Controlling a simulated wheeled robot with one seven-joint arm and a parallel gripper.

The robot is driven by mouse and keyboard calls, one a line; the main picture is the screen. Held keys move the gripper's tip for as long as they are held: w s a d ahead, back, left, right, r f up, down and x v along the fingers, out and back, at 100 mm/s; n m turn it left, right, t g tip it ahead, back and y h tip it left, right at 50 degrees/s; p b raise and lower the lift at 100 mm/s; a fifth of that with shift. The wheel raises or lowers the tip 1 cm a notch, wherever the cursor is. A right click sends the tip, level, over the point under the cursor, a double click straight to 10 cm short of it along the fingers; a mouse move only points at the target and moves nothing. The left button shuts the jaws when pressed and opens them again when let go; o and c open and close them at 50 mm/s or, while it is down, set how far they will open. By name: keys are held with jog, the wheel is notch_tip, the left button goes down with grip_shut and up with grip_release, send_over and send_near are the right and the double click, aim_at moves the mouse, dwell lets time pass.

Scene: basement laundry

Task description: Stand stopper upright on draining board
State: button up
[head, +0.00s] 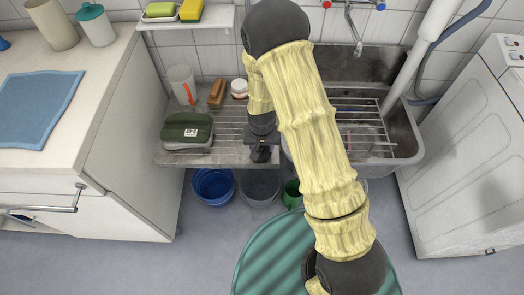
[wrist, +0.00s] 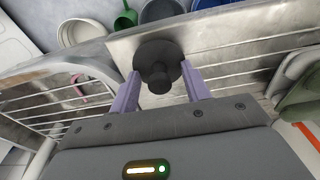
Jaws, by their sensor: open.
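The black stopper (wrist: 158,58) shows in the wrist view as a round disc with a narrower knob pointing towards the camera. It is at the bare metal front strip of the draining board (wrist: 118,45). My gripper (wrist: 160,76) is open, with one pale purple finger on each side of the stopper and a visible gap to each. I cannot tell whether the stopper's underside rests on the board. In the head view my gripper (head: 262,148) is low over the front of the draining board (head: 225,158), and the stopper is hard to separate from the dark gripper there.
Left on the board are a dark green lidded box (head: 187,127), a clear cup (head: 182,82), a brown brush (head: 217,94) and a white jar (head: 239,89). The sink (head: 405,140) is to the right. Blue (head: 213,187) and grey (head: 260,187) buckets stand below.

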jog(key=shift+c, duration=0.5)
grip_shut()
jog(key=shift+r, duration=0.1)
notch_tip(320, 180, up, 10)
jog(key=shift+f+p, duration=0.1)
jog(key=shift+p, duration=0.75)
